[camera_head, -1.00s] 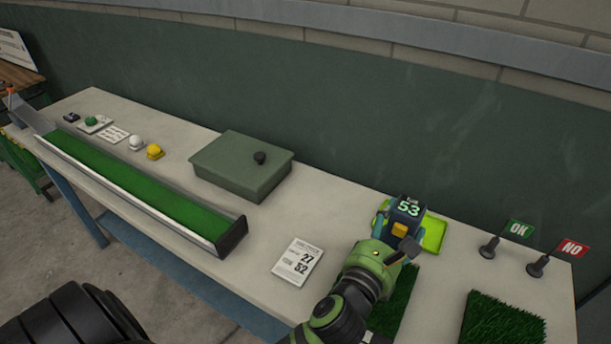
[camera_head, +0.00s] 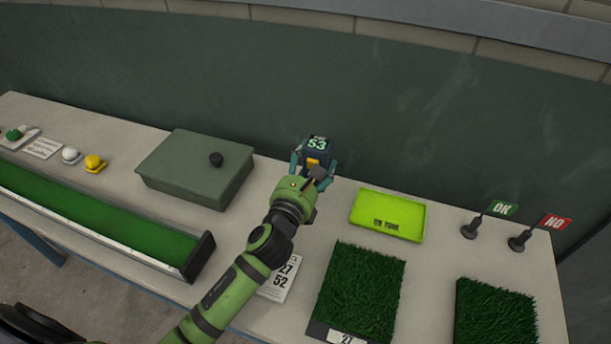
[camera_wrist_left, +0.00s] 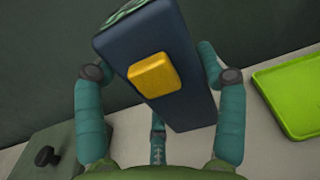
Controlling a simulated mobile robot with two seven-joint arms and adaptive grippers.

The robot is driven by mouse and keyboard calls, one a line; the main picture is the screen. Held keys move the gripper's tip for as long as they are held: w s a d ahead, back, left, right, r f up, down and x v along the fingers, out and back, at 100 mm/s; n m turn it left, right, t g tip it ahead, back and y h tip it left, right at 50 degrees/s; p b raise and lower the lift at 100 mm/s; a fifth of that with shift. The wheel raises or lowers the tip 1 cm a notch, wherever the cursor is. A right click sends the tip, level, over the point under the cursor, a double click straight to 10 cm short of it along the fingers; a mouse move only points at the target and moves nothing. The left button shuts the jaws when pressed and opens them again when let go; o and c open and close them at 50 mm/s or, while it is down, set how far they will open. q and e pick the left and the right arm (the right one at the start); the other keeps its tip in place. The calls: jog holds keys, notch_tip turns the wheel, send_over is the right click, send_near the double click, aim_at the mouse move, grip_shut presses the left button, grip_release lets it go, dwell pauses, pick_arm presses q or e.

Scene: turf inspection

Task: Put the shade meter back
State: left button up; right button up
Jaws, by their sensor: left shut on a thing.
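The shade meter (camera_head: 318,150) is a dark blue block with a yellow button and a green display reading 53. My left gripper (camera_head: 313,168) is shut on it and holds it near the back of the table, between the green box and the lime tray. In the left wrist view the shade meter (camera_wrist_left: 155,65) stands tilted between the teal fingers (camera_wrist_left: 158,95). The lime tray (camera_head: 388,215), with dark lettering on its front, is empty and lies to the right of the gripper. My right gripper does not show.
A green lidded box (camera_head: 190,170) with a black knob stands left of the gripper. Two turf squares (camera_head: 360,290) (camera_head: 495,315) lie in front. OK (camera_head: 503,208) and NO (camera_head: 555,222) flags stand at right. A printed card (camera_head: 280,280) is partly behind my arm. A green-floored ramp (camera_head: 100,225) runs at left.

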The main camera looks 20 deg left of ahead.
aim_at(306, 176)
pick_arm(q)
jog(key=shift+w+a+f, duration=0.1)
jog(key=shift+a+f, duration=0.3)
jog(key=shift+a, duration=0.25)
notch_tip(306, 176, down, 4)
jog(key=shift+r+b, duration=0.25)
jog(key=shift+b, duration=0.2)
jog(key=shift+f, duration=0.2)
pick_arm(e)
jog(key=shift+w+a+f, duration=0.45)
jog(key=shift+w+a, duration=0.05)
pick_arm(q)
jog(key=shift+f+b, duration=0.5)
jog(key=shift+f, duration=0.15)
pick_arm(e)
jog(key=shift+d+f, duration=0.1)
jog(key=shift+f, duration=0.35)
pick_arm(q)
jog(key=o, duration=1.5)
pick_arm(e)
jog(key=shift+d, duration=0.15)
